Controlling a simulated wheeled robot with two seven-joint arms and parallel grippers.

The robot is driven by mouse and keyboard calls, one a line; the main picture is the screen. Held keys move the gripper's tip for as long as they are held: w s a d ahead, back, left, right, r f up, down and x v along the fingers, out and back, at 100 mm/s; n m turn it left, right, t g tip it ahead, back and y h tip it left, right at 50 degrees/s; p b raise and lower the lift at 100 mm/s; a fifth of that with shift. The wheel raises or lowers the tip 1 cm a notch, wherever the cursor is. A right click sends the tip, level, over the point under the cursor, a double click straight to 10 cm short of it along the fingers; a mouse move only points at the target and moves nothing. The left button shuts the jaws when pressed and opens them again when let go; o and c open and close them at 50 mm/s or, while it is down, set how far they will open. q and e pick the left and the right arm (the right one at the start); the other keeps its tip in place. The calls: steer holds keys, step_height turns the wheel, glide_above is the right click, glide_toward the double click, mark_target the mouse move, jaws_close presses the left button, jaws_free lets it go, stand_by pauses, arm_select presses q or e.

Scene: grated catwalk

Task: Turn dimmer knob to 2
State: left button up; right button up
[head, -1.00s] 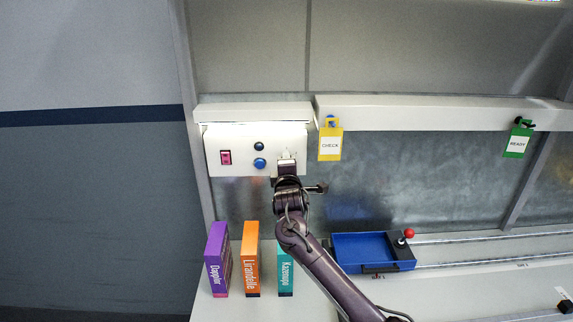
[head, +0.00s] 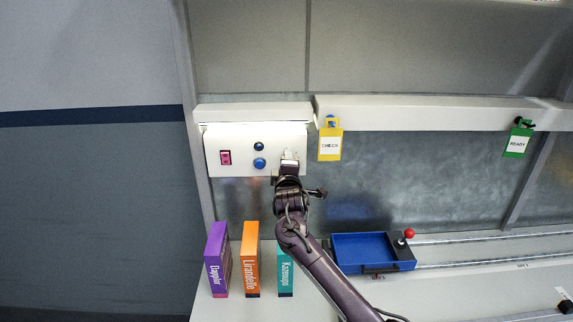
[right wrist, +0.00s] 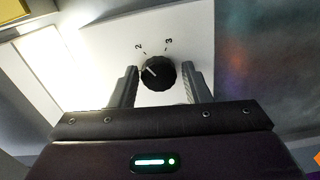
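The dimmer knob (right wrist: 158,74) is black and round with a white pointer line, on a white panel (head: 228,138). The numbers 2 and 3 and their tick marks show above it in the right wrist view. The pointer aims up and left, a little left of the 2 mark. My right gripper (right wrist: 161,76) is open, with a finger on each side of the knob and a gap on both sides. In the head view my right gripper (head: 289,160) is at the panel's right part and hides the knob. My left gripper is in neither view.
The panel also carries a pink-red switch (head: 226,157) and a blue button (head: 259,163). A yellow CHECK tag (head: 330,144) hangs close on the right. Below stand purple (head: 218,260), orange (head: 250,260) and teal (head: 285,272) boxes. A blue tray (head: 360,252) lies right of my arm.

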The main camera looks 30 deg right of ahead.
steer(key=shift+o, duration=0.9)
steer(key=b+v, duration=0.2)
steer(key=v, duration=0.6)
steer(key=shift+d, duration=0.1)
